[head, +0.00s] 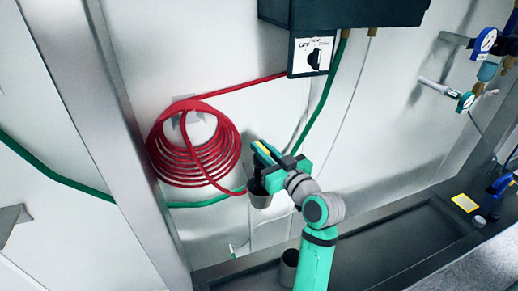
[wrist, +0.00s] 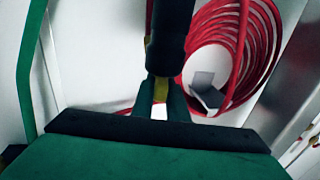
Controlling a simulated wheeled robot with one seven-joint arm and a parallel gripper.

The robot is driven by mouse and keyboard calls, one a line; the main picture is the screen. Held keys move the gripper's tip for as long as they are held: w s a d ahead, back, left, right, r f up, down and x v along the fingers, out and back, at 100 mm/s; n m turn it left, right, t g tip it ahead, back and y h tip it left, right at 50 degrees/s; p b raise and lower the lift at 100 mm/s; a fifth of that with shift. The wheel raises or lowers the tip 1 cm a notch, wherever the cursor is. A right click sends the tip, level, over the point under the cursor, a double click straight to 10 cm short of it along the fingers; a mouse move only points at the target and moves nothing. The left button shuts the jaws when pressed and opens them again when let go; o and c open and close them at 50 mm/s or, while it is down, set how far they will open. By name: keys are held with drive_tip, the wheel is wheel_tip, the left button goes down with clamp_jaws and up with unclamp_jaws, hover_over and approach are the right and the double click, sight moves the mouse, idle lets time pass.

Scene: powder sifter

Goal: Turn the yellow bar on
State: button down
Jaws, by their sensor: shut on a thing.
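The yellow bar (wrist: 161,90) shows as a small strip between my two dark green fingertips in the wrist view. My gripper (wrist: 161,101) is shut on it. A black cylindrical part (wrist: 170,35) hangs just beyond the fingertips and hides the rest of the bar; a thin yellow edge shows at its left side. In the head view my gripper (head: 268,157) is close to the wall, right of the red hose coil. Some yellow shows at its upper left, but the bar's full shape and angle cannot be told there.
A red coiled hose (head: 193,145) hangs on the white wall. A dark box (head: 312,54) with a knob is above, with green hose (head: 330,95) running down. A grey cup (head: 259,192) is just below my gripper. Gauges (head: 484,40) are at upper right. The trough (head: 400,240) is mostly clear.

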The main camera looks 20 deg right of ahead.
drive_tip(key=shift+a, duration=0.15)
idle(0.5)
drive_tip(key=c, duration=1.7)
unclamp_jaws()
drive_tip(key=shift+w, duration=0.1)
drive_tip(key=shift+c, duration=0.2)
drive_tip(key=v, duration=1.1)
drive_tip(key=shift+w, duration=0.1)
